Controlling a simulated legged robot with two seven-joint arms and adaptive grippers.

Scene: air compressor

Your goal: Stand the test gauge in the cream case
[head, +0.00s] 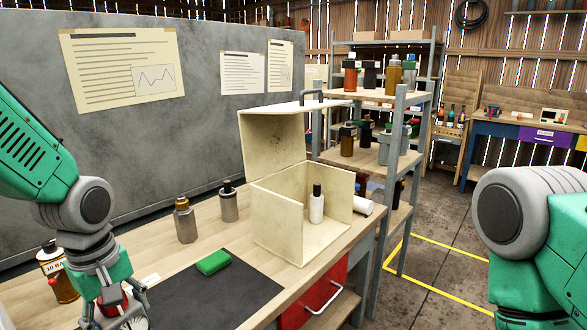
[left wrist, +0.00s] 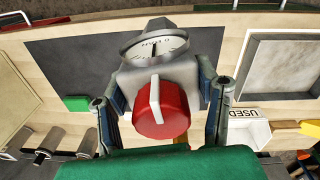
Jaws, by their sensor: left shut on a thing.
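The test gauge (left wrist: 160,75) has a grey body, a round dial and a red knob with a pale lever. My left gripper (left wrist: 160,105) is shut on it, with one finger on each side of the body. In the head view my left gripper (head: 122,298) is at the lower left, over the near part of the bench, with the gauge's red part (head: 112,297) partly hidden between the fingers. The cream case (head: 277,228) stands on the bench to the right, its lid raised and front open. A white bottle with a black cap (head: 317,205) stands inside. My right gripper is out of view.
A black mat (head: 215,300) with a green block (head: 213,262) lies between my left gripper and the case. Two bottles (head: 185,222) (head: 228,203) stand left of the case. A labelled brown bottle (head: 60,275) is beside my left gripper. A white roll (head: 362,206) lies right of the case.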

